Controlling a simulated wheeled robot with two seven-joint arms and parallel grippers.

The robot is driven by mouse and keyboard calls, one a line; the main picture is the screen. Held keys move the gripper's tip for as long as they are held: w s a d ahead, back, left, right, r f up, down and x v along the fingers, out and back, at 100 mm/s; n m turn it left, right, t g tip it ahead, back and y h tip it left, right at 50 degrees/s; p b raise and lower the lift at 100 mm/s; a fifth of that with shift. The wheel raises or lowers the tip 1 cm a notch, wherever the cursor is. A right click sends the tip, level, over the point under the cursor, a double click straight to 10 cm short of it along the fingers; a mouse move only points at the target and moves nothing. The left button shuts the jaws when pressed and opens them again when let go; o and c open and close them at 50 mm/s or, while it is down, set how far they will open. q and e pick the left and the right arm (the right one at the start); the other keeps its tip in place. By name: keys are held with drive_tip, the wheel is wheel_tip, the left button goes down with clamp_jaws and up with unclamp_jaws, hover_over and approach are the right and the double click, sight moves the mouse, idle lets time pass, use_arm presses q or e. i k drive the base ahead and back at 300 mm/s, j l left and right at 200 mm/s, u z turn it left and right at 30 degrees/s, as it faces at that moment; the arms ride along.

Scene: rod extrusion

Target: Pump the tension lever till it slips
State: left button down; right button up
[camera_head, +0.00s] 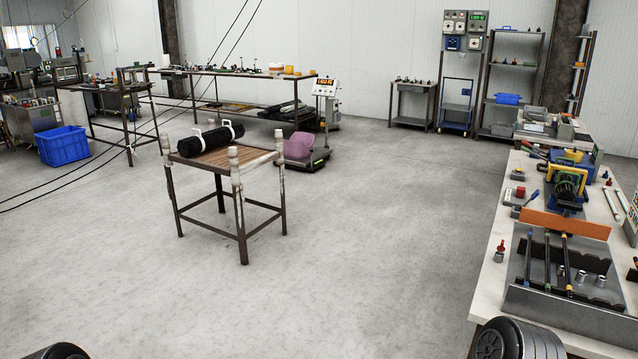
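A yellow, green and black machine (568,183) with a blue part stands on the white-topped workbench (490,290) at the right. I cannot tell which part in view is the tension lever; several small handles and tools around the machine are too small to make out. Neither of my grippers shows. Only rounded black parts, probably of my own arms, show at the bottom edge.
A small table (262,155) with a black roll (210,138) stands mid-floor. A blue crate (62,146) lies left. Floor between table and workbench is clear.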

sight(526, 150)
drive_tip(key=i+z, duration=0.1)
drive_tip(key=i, duration=0.4)
drive_tip(key=i+j+z, duration=0.15)
drive_tip(key=i, duration=0.3)
drive_tip(key=i+z, duration=0.1)
drive_tip(key=i, duration=0.4)
drive_tip(key=i+j+z, duration=0.1)
drive_tip(key=i+j, duration=0.15)
drive_tip(key=i, duration=0.2)
drive_tip(key=i+j+z, duration=0.1)
drive_tip(key=i, duration=0.35)
drive_tip(key=i+j+z, duration=0.15)
drive_tip(key=i+j, duration=0.15)
drive_tip(key=i, duration=0.15)
drive_tip(key=i+z, duration=0.95)
drive_tip(key=i+j+z, duration=0.25)
drive_tip(key=z, duration=0.2)
drive_tip(key=i+j+z, duration=0.35)
drive_tip(key=z, duration=0.15)
drive_tip(key=i+j+z, duration=0.3)
drive_tip(key=j+z, duration=0.15)
drive_tip(key=i+j+z, duration=0.15)
drive_tip(key=j+z, duration=0.3)
drive_tip(key=j, duration=0.2)
drive_tip(key=j+z, duration=0.4)
drive_tip(key=j, duration=0.5)
drive_tip(key=j+z, duration=0.35)
drive_tip(key=j, duration=0.6)
